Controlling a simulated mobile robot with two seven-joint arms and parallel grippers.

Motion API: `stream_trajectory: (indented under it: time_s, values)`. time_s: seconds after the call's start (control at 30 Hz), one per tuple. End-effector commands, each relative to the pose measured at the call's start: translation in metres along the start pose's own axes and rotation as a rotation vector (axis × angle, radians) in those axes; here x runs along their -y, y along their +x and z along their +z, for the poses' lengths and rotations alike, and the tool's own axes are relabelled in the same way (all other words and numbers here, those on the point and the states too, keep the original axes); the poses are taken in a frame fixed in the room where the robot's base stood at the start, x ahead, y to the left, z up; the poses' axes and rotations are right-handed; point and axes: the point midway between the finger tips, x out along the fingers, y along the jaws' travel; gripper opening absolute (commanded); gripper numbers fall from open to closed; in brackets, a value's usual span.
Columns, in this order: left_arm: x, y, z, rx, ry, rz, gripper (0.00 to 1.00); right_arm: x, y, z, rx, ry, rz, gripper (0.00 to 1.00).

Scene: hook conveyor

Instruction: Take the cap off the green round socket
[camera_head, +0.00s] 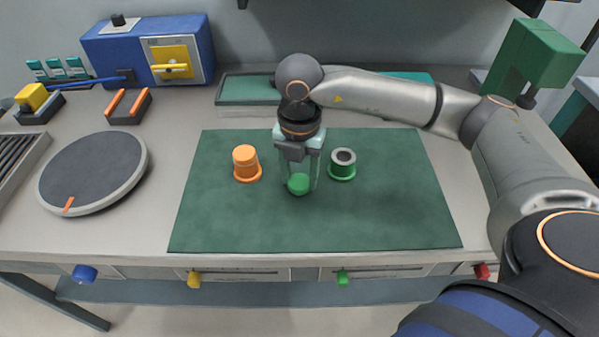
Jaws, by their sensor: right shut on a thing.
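The green round socket (342,165) stands upright on the green mat (250,222), with a grey rim and a dark opening at its top. A green round cap (299,185) is between the fingers of my right gripper (299,183), to the left of the socket and apart from it. The right gripper points down and is shut on the cap. I cannot tell whether the cap touches the mat. An orange capped socket (246,164) stands on the mat to the left of the gripper. My left gripper is not in view.
A blue box (150,50) with a yellow panel stands at the back left. A grey turntable (92,172) lies left of the mat. A green machine head (538,55) stands at the back right. The mat's front half is clear.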

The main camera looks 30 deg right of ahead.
Motion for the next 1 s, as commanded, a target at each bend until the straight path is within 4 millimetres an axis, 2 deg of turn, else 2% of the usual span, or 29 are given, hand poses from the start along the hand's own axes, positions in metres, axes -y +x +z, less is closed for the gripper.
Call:
stream_trajectory:
  time_s: [0.3, 0.33, 0.6, 0.87, 1.0]
  values:
    - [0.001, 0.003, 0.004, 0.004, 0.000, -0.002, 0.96, 0.000, 0.004, 0.000, 0.000, 0.001, 0.000, 0.00]
    - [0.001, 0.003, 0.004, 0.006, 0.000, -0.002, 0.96, 0.000, 0.004, 0.000, 0.000, 0.000, 0.000, 0.54]
    - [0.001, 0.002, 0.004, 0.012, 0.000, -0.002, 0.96, 0.000, 0.003, 0.000, 0.000, 0.000, 0.000, 0.83]
    - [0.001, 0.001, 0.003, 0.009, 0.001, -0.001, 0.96, 0.000, 0.001, 0.000, 0.001, 0.000, 0.000, 0.83]
    - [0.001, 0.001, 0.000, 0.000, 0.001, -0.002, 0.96, -0.001, -0.011, 0.001, 0.003, 0.000, 0.003, 0.83]
